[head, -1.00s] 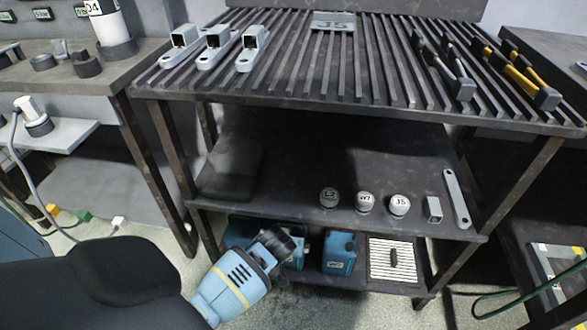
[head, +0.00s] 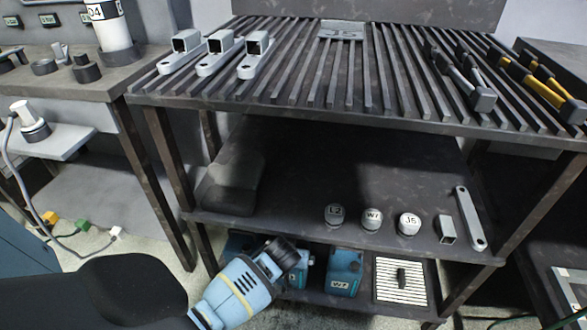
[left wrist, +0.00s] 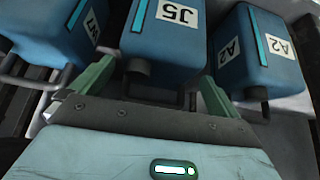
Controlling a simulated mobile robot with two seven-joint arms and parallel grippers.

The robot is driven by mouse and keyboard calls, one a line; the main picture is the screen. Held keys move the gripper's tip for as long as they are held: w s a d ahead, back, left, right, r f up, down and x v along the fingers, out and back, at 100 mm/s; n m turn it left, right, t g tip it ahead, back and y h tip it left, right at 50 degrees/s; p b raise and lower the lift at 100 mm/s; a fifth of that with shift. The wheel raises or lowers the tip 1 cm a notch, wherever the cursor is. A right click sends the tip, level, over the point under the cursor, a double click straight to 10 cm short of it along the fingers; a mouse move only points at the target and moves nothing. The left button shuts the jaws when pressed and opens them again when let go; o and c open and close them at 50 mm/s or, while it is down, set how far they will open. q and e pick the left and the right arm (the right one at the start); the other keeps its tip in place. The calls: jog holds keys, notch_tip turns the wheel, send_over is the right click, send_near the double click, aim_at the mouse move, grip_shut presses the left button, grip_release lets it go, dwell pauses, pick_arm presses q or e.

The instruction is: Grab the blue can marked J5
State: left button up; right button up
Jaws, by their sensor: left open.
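The blue can marked J5 (left wrist: 165,35) is at the top middle of the left wrist view, its label upside down, between two other blue cans. In the head view it is mostly hidden behind my left arm. My left gripper (left wrist: 155,78) is open, its two green fingers apart on either side of the J5 can's near end; I cannot tell whether they touch it. In the head view the left gripper (head: 284,252) reaches the bottom shelf, its fingers not distinguishable. My right gripper is not in view.
The blue can marked W7 (left wrist: 62,30) and the one marked A2 (left wrist: 258,48) stand close on either side. The middle shelf (head: 300,205) above holds capped jars, including a white-topped one marked J5 (head: 409,224). A slatted grille (head: 402,281) lies to the right.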

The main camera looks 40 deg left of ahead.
pick_arm(q)
jog(key=b+x, duration=0.2)
jog(key=x, duration=0.2)
jog(key=shift+s+d+f, duration=0.1)
jog(key=shift+s+d, duration=0.05)
jog(key=c, duration=1.6)
jog(key=shift+c, duration=0.8)
